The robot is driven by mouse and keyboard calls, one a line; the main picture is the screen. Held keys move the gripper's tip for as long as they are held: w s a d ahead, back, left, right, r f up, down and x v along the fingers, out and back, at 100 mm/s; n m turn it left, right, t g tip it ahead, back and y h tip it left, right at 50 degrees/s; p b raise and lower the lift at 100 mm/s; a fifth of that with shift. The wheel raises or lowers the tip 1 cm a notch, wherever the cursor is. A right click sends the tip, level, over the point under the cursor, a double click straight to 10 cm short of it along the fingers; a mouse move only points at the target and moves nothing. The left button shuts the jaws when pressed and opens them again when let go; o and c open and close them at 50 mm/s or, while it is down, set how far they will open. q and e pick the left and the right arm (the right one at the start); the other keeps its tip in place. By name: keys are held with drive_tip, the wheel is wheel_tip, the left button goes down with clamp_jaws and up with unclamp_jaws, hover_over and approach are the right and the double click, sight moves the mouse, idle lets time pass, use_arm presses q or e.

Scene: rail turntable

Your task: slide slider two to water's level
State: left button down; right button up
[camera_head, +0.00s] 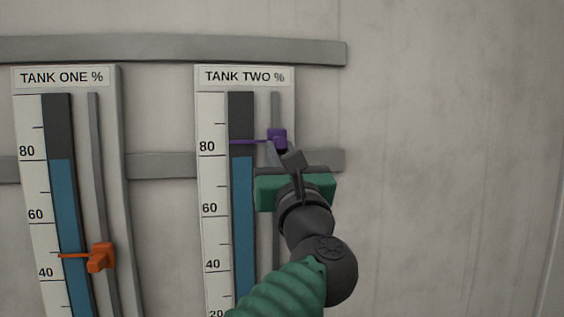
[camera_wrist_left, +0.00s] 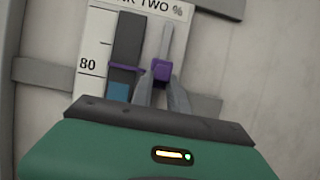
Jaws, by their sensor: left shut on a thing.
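The tank two gauge (camera_head: 212,185) is on the wall, with its blue water column (camera_head: 242,200) topping out at about 80. Slider two is the purple slider (camera_head: 278,137); its thin pointer lies a little above the water's top, just above the 80 mark. My left gripper (camera_head: 275,150) is shut on the purple slider from below right. In the left wrist view the two grey fingertips (camera_wrist_left: 158,85) sit at either side of the purple knob (camera_wrist_left: 161,69). The lower part of the slider's track is partly hidden by my arm. My right gripper is not in view.
The tank one gauge (camera_head: 30,180) stands at the left, with an orange slider (camera_head: 100,257) a little above 40 and its water near 80. Grey rails (camera_head: 160,50) run across the wall behind the gauges. The wall at the right is bare.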

use_arm(q)
drive_tip(key=shift+w+f, duration=0.1)
drive_tip(key=shift+f, duration=0.05)
drive_tip(key=c, duration=1.4)
unclamp_jaws()
drive_tip(key=shift+o, duration=0.6)
drive_tip(key=shift+w+d, duration=0.1)
drive_tip(key=shift+d, duration=0.25)
drive_tip(key=shift+a, duration=0.3)
